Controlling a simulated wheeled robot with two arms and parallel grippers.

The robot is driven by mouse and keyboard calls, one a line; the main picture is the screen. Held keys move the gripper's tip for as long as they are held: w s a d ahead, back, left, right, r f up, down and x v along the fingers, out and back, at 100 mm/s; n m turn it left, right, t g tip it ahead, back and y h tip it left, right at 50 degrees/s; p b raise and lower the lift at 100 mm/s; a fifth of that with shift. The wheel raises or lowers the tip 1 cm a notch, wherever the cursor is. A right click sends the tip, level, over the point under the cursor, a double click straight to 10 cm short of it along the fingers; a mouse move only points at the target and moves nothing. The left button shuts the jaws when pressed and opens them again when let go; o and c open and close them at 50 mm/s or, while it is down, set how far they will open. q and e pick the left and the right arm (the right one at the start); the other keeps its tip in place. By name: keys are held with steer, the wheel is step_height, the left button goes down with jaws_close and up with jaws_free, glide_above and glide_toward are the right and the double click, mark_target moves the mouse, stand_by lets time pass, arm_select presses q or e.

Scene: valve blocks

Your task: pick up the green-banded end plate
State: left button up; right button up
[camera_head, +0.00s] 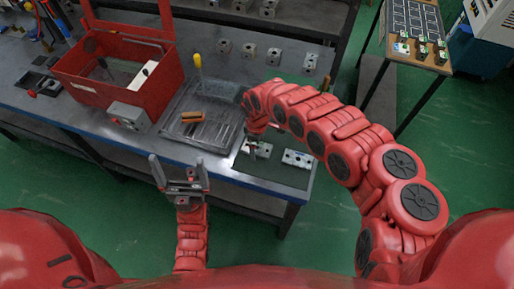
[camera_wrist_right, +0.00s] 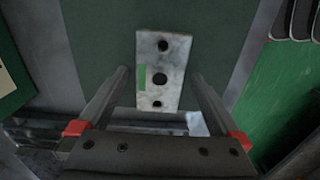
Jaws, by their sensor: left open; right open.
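The green-banded end plate (camera_wrist_right: 172,84) is a pale grey metal plate with three dark holes in a row and a green patch on its left edge. It lies on a dark mat in the right wrist view. My right gripper (camera_wrist_right: 160,76) is open, with one finger on each side of the plate and visible gaps between. In the head view my right gripper (camera_head: 257,140) points down over a grey block (camera_head: 263,151) on the mat, partly hiding it. My left gripper (camera_head: 178,172) is open and empty, in front of the bench edge.
Another pale metal block with holes (camera_head: 298,158) lies right of my right gripper on the dark mat (camera_head: 280,176). A grey tray (camera_head: 180,130), a red toolbox (camera_head: 85,80) and a grey box (camera_head: 128,115) stand left. Several small blocks line the bench's back.

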jaws_close()
stand_by(0.3)
steer(key=shift+r, duration=0.15)
